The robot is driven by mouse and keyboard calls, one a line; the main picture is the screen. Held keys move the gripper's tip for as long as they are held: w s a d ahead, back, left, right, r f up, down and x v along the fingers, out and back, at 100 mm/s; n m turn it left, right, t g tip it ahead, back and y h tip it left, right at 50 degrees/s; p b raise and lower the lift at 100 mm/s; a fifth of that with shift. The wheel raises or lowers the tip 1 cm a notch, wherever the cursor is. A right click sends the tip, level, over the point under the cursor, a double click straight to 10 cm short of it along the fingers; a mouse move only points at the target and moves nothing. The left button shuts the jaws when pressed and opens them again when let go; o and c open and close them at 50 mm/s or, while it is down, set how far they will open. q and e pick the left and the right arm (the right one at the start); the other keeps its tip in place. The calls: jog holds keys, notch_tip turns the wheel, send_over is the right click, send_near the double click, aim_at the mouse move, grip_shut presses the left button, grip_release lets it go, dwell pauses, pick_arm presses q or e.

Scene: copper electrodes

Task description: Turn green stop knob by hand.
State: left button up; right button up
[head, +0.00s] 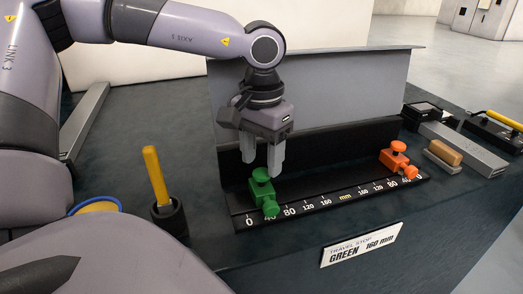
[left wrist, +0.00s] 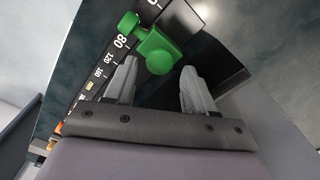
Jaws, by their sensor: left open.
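The green stop (head: 262,190) sits on the black scale rail (head: 330,193), near the 40 mark at the left end. It has a round knob on top (head: 261,174) and another at its front (head: 271,210). My left gripper (head: 262,165) points down just above and behind the stop, fingers apart and empty. In the left wrist view the green stop (left wrist: 163,45) lies just beyond the open fingertips (left wrist: 158,68), with its round top knob (left wrist: 159,62) between them in the picture. I see no clear contact. My right gripper is out of view.
An orange stop (head: 398,160) sits at the rail's right end. A grey upright plate (head: 310,95) stands behind the rail. A yellow-handled tool (head: 155,175) stands in a dark cup on the left. A sign (head: 362,244) reads "GREEN 160 mm". Several tools lie at right.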

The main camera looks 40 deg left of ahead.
pick_arm(q)
jog(key=shift+m, duration=0.4)
jog(key=shift+f+b, duration=0.95)
jog(key=shift+f, duration=0.1)
jog(key=shift+c, duration=0.4)
